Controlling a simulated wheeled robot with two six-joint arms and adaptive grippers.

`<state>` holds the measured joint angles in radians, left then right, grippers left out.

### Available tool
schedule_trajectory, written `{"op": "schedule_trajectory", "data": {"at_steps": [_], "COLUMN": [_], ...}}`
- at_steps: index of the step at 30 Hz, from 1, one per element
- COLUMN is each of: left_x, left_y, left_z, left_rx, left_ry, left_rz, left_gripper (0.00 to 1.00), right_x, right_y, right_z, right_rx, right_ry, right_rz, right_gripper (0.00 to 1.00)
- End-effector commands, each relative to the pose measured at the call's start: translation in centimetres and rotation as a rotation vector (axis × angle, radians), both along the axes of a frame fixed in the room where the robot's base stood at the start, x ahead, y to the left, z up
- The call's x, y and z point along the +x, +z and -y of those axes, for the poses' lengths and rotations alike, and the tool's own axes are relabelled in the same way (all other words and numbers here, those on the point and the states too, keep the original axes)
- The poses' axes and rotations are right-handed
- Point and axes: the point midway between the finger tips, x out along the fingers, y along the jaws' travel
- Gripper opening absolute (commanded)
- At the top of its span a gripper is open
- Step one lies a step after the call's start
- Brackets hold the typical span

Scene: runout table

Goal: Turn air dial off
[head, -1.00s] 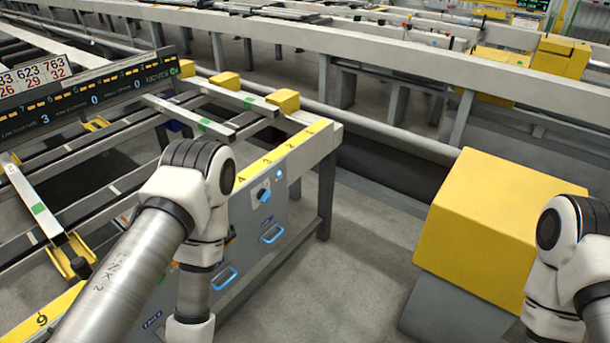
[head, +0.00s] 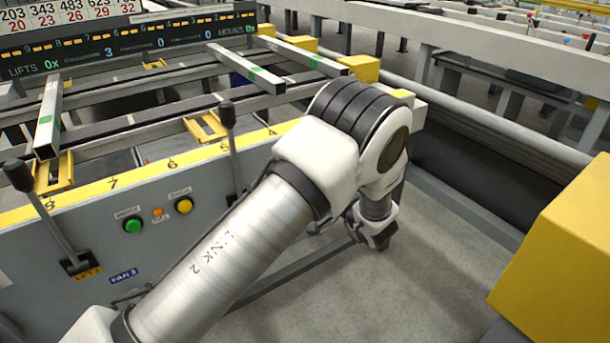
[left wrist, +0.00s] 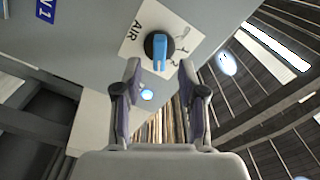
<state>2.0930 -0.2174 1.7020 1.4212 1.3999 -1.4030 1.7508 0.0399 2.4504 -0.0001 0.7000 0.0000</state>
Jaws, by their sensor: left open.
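The air dial (left wrist: 160,46) shows in the left wrist view as a round black knob with a blue grip bar, on a white plate (left wrist: 133,38) marked AIR. The blue bar points down in that picture. My left gripper (left wrist: 161,76) is open and empty, its two fingers apart, with the dial just beyond the gap between the tips. I cannot tell whether they touch it. In the head view my left arm (head: 250,240) reaches across the panel, its lower wrist end (head: 375,230) past the corner, and the dial is hidden. My right gripper is out of view.
The grey panel (head: 200,235) carries a green button (head: 132,225), a yellow button (head: 184,206) and two upright levers (head: 50,215), (head: 229,140). A yellow box (head: 565,255) stands at the right. Bare floor (head: 440,265) lies between. A small blue light (left wrist: 147,94) glows near the dial.

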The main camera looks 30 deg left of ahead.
Motion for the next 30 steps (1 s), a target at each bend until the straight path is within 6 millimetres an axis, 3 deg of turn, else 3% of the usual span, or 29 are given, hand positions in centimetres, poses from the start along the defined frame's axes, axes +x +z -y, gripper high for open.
{"op": "schedule_trajectory", "data": {"at_steps": [6, 14, 15, 18, 30], "left_x": [1.3, 1.5, 1.4, 1.4, 1.4], "left_y": [-0.2, -0.1, -0.1, -0.1, -0.1], "left_z": [-3.2, -3.6, -3.6, -3.6, -3.6], "left_rx": [-0.002, 0.000, -0.002, -0.002, -0.008], "left_ry": [0.001, -0.003, -0.002, -0.002, -0.002], "left_rz": [0.000, -0.001, -0.002, -0.002, 0.014], "left_gripper": [0.41, 0.41, 0.34, 0.00, 0.00], "right_x": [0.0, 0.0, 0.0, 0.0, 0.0], "right_y": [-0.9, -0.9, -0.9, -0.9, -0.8], "right_z": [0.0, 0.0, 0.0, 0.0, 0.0], "right_rx": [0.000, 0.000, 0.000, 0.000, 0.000], "right_ry": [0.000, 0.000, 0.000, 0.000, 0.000], "right_rz": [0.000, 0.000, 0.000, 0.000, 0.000], "right_gripper": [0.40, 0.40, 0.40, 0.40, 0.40]}}
